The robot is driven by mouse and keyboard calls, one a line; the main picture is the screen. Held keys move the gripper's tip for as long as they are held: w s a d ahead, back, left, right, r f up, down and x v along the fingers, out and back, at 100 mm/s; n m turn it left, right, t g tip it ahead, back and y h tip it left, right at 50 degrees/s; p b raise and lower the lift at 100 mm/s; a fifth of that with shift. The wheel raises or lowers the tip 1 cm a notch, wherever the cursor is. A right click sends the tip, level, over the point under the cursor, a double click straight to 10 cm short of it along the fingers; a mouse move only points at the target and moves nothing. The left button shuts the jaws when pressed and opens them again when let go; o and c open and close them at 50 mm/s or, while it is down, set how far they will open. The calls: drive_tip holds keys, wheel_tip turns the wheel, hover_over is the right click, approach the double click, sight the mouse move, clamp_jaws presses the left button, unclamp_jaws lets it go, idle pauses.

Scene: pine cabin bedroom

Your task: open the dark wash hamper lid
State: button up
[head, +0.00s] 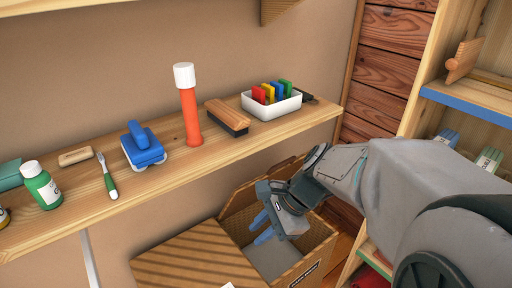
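A brown woven hamper (314,262) stands below the shelf at the lower middle, with a dark label on its front that is too small to read. Its top is open and its pale grey inside shows. A brown panel, apparently its lid (240,200), stands raised along the back edge, partly hidden behind my gripper. My gripper (262,228) reaches in from the right and points left over the hamper opening. Its blue fingers look apart with nothing between them. I cannot tell whether it touches the lid.
A second hamper with a closed striped lid (195,258) sits to the left. The wooden shelf (190,170) above holds a blue brush (143,150), an orange tube (190,118), a green bottle (42,186) and a white tray (272,108). A shelving unit (420,115) stands at right.

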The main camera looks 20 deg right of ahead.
drive_tip(key=w+d+f+m+t+y+b, duration=0.25)
drive_tip(key=w+m, duration=0.25)
drive_tip(key=m, duration=0.4)
drive_tip(key=m+t+h+b, duration=0.4)
drive_tip(key=m+t, duration=0.7)
drive_tip(key=m, duration=1.3)
approach(284, 162)
drive_tip(key=shift+y, duration=0.65)
drive_tip(key=x, duration=0.7)
drive_tip(key=d+f+b+x, duration=0.1)
drive_tip(key=x, duration=0.2)
drive_tip(key=shift+w, duration=0.35)
clamp_jaws()
